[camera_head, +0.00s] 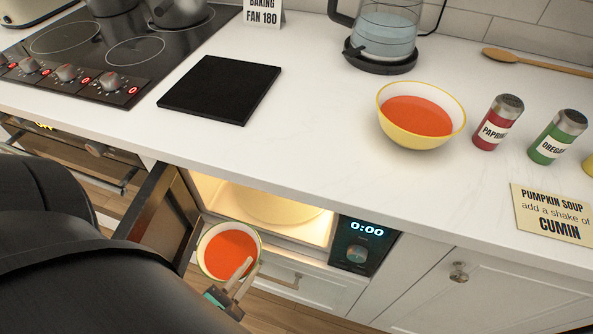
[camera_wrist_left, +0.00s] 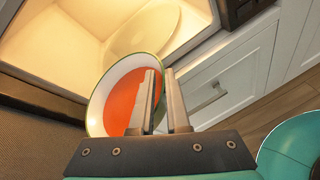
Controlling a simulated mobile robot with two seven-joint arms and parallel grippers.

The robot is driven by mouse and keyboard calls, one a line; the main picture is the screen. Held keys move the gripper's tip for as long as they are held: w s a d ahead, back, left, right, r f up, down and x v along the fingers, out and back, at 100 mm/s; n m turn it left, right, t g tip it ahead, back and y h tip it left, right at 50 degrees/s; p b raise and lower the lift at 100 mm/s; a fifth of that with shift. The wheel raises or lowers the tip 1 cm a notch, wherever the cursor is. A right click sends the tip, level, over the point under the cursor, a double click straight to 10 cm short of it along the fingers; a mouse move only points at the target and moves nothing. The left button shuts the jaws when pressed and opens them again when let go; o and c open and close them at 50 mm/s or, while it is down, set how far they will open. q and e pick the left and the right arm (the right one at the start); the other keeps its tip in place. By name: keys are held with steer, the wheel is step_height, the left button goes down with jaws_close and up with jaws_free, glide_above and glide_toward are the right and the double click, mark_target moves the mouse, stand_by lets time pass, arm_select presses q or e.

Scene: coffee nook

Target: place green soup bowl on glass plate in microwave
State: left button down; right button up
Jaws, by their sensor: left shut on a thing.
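The green-rimmed soup bowl (camera_head: 216,244) holds orange soup and is in front of the open microwave (camera_head: 325,228), below the counter. My left gripper (camera_head: 240,274) is shut on the bowl's near right rim. In the left wrist view the bowl (camera_wrist_left: 122,98) is between the gripper (camera_wrist_left: 162,72) and the lit cavity, and one finger overlaps the soup. The glass plate (camera_head: 268,208) lies inside the microwave; it also shows in the left wrist view (camera_wrist_left: 150,32), partly hidden by the bowl. My right gripper is not in view.
The microwave door (camera_head: 160,218) stands open at the left. A drawer front (camera_head: 300,285) is below the microwave. On the counter are a yellow soup bowl (camera_head: 420,137), spice shakers (camera_head: 497,122), a kettle (camera_head: 385,35) and a black board (camera_head: 220,88).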

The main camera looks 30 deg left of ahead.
arm_select(q)
steer(key=w, duration=0.5)
steer(key=w+a, duration=0.1)
steer(key=w, duration=0.5)
steer(key=w+a, duration=0.1)
steer(key=w, duration=0.4)
steer(key=shift+w+a+r+b, duration=0.1)
steer(key=shift+w+a+b, duration=0.1)
steer(key=shift+b, duration=0.1)
steer(key=w, duration=0.2)
steer(key=w+b, duration=0.1)
steer(key=w, duration=0.3)
steer(key=shift+a+b, duration=0.35)
steer(key=shift+a, duration=0.05)
steer(key=shift+w+a+b, duration=0.15)
steer(key=shift+w+b, duration=0.2)
steer(key=shift+w, duration=0.8)
steer(key=w+b, duration=0.1)
steer(key=w, duration=0.2)
steer(key=shift+a+b, duration=0.2)
steer(key=shift+b, duration=0.2)
steer(key=shift+s+f, duration=0.1)
steer(key=shift+f, duration=0.15)
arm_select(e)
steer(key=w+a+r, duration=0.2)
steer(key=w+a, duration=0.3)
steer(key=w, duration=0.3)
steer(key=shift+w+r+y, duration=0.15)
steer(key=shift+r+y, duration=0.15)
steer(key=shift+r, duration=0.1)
